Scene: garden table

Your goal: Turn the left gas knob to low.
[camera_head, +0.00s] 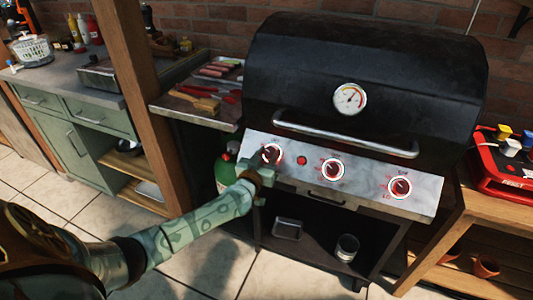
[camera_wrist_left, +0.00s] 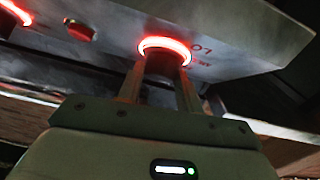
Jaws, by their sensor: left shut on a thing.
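The left gas knob (camera_head: 271,153) is on the left of the silver control panel (camera_head: 362,182) of a black grill (camera_head: 360,85). It has a lit red ring. My left gripper (camera_head: 266,166) reaches up to it from below left. In the left wrist view my left gripper (camera_wrist_left: 161,85) has a finger on each side of the knob (camera_wrist_left: 164,62) and is shut on it. The glowing ring shows around the knob's base. The pointer's setting cannot be read because the gripper covers much of the knob. My right gripper is not in view.
The middle knob (camera_head: 332,170) and right knob (camera_head: 399,188) also have lit rings. A small red button (camera_head: 301,160) sits between the left and middle knobs. The lid handle (camera_head: 345,144) juts out above. A wooden post (camera_head: 145,90) stands left of the grill.

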